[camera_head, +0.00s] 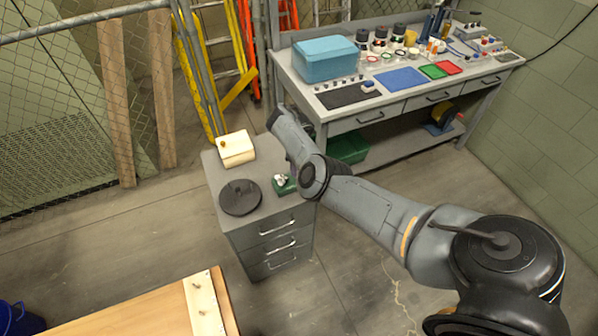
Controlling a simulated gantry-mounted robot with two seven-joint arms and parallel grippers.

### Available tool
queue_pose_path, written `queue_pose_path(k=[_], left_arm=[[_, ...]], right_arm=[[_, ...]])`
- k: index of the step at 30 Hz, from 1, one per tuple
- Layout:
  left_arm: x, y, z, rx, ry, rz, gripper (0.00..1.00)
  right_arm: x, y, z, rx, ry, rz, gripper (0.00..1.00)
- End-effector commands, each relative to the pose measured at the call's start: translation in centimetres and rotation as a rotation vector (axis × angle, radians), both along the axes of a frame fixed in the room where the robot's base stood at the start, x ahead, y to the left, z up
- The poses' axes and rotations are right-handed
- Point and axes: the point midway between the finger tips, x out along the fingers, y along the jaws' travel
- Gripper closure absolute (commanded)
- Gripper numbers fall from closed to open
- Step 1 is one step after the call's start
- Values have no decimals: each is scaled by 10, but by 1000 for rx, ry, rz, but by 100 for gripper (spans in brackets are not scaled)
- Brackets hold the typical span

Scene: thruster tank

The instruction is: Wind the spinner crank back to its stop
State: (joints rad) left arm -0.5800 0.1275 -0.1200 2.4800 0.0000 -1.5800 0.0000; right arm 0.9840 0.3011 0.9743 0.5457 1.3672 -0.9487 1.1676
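A dark round disc (240,198) lies flat on top of a grey drawer cabinet (268,221), with a small raised part near its back edge. To its right on the same top is a small green block with a pale metal fitting (281,180), partly hidden by my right arm. A cream box (236,147) with a small brown knob stands at the back of the top. I cannot tell for sure which of these carries the spinner crank. My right arm reaches in from the lower right, its far end above the cabinet's right side; its fingers cannot be made out. My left gripper is out of view.
A workbench (345,133) behind holds a blue box (325,59), jars and coloured mats. Yellow ladders (194,75) lean against the mesh fence at the back left. A wooden table (140,312) stands at the lower left. The floor left of the cabinet is clear.

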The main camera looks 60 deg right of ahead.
Motion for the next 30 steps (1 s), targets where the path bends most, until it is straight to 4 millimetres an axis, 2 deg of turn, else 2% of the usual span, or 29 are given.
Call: queue_pose_path(k=[1, 3, 6, 9, 15, 30], left_arm=[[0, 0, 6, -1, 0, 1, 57], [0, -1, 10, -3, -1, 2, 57], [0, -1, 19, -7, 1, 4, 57], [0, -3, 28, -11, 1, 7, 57], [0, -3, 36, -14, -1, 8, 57], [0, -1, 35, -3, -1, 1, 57]], right_arm=[[1, -1, 14, -1, -3, -1, 57], [0, -1, 26, -1, -2, -2, 57], [0, -1, 43, 0, -1, -1, 57], [-1, -2, 51, 0, 0, -1, 57], [-1, -2, 58, -1, 1, 0, 57], [-1, -3, 58, -1, 1, 0, 57]])
